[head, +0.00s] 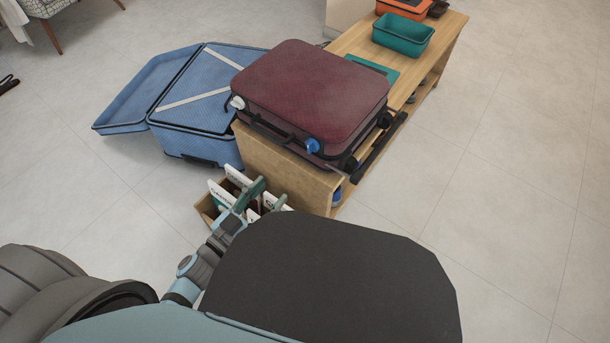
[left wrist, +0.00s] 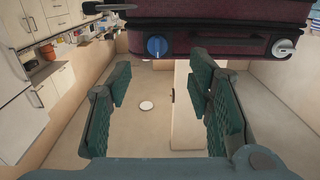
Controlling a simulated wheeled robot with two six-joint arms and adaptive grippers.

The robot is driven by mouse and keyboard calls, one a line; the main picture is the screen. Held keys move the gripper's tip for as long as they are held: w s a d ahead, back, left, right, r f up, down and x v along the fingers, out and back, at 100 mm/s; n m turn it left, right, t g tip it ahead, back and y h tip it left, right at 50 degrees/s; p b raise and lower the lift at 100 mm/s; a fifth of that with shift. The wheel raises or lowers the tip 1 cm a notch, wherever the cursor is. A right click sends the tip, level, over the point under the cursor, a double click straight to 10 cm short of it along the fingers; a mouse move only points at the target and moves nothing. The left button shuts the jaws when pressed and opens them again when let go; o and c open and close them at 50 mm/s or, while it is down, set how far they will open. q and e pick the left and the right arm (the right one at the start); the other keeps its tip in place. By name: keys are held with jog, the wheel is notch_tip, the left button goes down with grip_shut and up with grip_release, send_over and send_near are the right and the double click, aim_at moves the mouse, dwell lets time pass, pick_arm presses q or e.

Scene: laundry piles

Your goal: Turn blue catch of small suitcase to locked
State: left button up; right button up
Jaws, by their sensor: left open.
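The small suitcase (head: 312,90) is maroon and lies flat and closed on a wooden bench. Its blue catch (head: 312,146) is on the front side near the right corner, and a white catch (head: 237,103) is near the left corner. In the left wrist view the blue catch (left wrist: 157,46) is a round knob with a pale mark, and the white catch (left wrist: 284,47) is at the right. My left gripper (head: 266,196) is open and empty, below and in front of the suitcase. In the left wrist view its fingers (left wrist: 158,84) are apart, with the blue catch beyond the gap between them.
The wooden bench (head: 282,178) carries a teal bin (head: 403,36) and an orange box (head: 402,9) farther back. A large open blue suitcase (head: 195,110) stands left of it. A wooden crate (head: 206,212) with upright items is beside my left gripper. The floor at right is clear.

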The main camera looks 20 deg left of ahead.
aim_at(308, 152)
pick_arm(q)
jog(key=x, duration=0.4)
jog(key=b+x, duration=0.1)
jog(key=x, duration=0.4)
jog(key=r+x, duration=0.1)
jog(key=x, duration=0.3)
jog(key=shift+w+d, duration=0.1)
jog(key=shift+d, duration=0.15)
jog(key=shift+w+d+b, duration=0.2)
jog(key=shift+w+b, duration=0.1)
jog(key=shift+w, duration=0.25)
pick_arm(e)
jog(key=w+r, duration=0.1)
jog(key=r, duration=0.1)
jog(key=w+r, duration=0.1)
jog(key=shift+w+a+r, duration=0.25)
jog(key=shift+w, duration=0.05)
pick_arm(q)
jog(key=shift+c, duration=0.6)
jog(key=c, duration=0.9)
